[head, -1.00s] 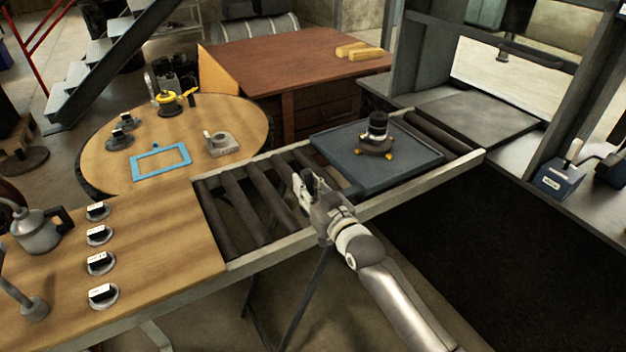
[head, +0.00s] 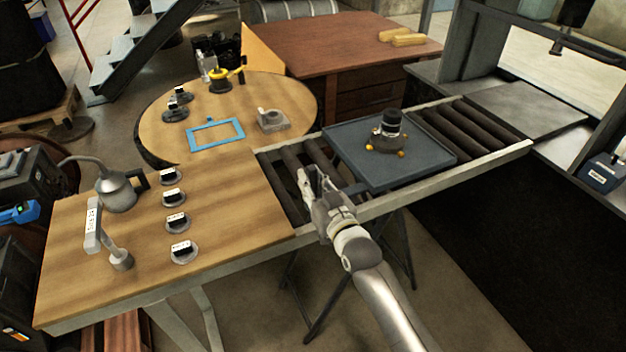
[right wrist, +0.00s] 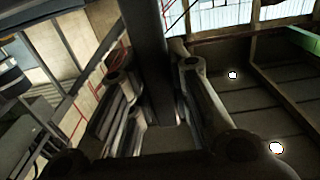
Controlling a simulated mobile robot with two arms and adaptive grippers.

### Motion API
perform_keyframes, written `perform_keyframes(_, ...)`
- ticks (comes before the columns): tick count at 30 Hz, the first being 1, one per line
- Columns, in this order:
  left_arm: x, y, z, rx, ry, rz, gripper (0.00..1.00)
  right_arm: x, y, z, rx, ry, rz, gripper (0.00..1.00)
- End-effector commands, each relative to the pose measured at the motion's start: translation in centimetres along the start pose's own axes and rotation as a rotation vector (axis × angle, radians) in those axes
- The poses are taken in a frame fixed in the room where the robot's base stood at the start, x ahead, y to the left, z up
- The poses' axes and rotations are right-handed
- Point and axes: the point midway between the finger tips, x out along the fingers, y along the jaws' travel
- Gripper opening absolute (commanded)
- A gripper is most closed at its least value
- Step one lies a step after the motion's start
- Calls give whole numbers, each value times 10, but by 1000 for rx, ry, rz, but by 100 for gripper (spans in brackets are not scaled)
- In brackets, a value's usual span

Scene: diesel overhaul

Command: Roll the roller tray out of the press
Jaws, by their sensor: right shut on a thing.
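The blue-grey roller tray (head: 376,172) lies on the roller track and carries a dark cylindrical part with a brown base and yellow feet (head: 388,135). My right gripper (head: 312,180) is at the tray's near left side, over the rollers, shut on the tray's handle (head: 356,188). In the right wrist view, a dark bar (right wrist: 150,60) runs between the two fingers. The press (head: 485,45) stands at the right end of the track, and the tray sits outside it, with bare rollers between. My left gripper is not in view.
Bare rollers (head: 290,175) lie left of the tray, up to the wooden bench (head: 225,225). The bench carries several small labelled parts and an oil can (head: 117,190). A round table (head: 155,125) with a blue frame (head: 215,134) stands behind.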

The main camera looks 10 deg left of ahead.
Motion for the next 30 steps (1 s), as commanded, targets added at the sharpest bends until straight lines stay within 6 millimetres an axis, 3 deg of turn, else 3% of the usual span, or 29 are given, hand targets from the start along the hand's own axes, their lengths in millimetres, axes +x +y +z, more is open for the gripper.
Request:
perform_keyframes(8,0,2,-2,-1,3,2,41,0,-4,2,2,-1,-6,0)
perform_keyframes(9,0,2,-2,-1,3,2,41,0,-5,2,2,-1,-6,20)
perform_keyframes(14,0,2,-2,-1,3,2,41,0,-4,2,2,-1,-6,41)
perform_keyframes(24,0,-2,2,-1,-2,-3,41,-1,-2,1,1,0,-4,41)
perform_keyframes(30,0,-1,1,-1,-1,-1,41,-17,-2,2,2,0,-3,41)
